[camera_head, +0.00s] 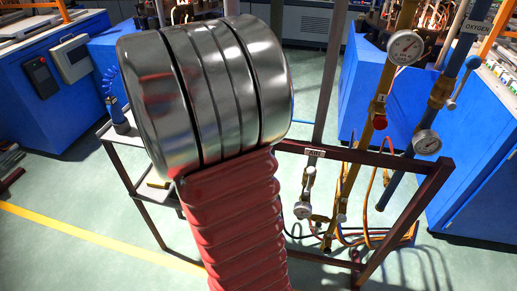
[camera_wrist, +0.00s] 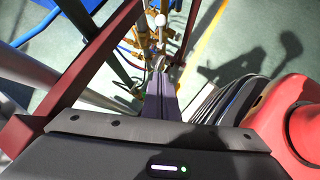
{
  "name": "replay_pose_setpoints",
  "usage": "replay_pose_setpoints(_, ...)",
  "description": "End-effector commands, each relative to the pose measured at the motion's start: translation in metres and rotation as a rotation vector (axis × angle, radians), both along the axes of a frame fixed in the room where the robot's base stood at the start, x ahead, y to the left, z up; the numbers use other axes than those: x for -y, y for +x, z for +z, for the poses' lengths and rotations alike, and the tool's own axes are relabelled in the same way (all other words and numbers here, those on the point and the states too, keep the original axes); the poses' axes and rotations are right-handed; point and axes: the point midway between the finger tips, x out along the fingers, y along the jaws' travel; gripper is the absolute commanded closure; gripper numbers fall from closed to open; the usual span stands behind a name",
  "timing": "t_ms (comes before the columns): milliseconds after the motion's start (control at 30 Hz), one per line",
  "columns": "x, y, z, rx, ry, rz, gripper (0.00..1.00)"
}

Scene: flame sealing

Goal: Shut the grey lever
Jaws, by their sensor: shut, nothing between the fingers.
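A slim grey pipe with a small valve and a pale round knob (camera_head: 302,210) stands behind the dark red frame in the head view. In the wrist view, pale knobs (camera_wrist: 160,20) and small brass fittings show just beyond my fingers. I cannot tell for sure which part is the grey lever, or its position. My gripper (camera_wrist: 160,76) is shut and empty, its purple-grey fingers pointing at these fittings. Whether the tips touch one is unclear. In the head view my arm hides the gripper.
A dark red metal frame (camera_head: 437,187) stands around the pipes, and its bar passes close on the left in the wrist view (camera_wrist: 98,66). Pressure gauges (camera_head: 404,46) sit on the brass and blue pipes. Loose hoses hang low. Blue cabinets (camera_head: 364,88) stand behind; green floor is open at front left.

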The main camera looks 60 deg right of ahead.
Motion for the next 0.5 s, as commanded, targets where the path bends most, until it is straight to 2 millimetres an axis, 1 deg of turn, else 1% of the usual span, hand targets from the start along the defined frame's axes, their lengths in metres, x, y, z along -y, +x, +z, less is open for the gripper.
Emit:
replay_pose_setpoints(33,0.012,-0.009,-0.006,-0.051,0.011,0.005,1.00)
replay_pose_setpoints(100,0.026,-0.017,-0.010,-0.106,0.023,0.020,1.00)
replay_pose_setpoints(200,0.037,-0.025,-0.014,-0.159,0.034,0.035,1.00)
replay_pose_setpoints(300,0.043,-0.029,-0.016,-0.182,0.040,0.042,1.00)
replay_pose_setpoints(500,0.043,-0.029,-0.016,-0.184,0.040,0.044,1.00)
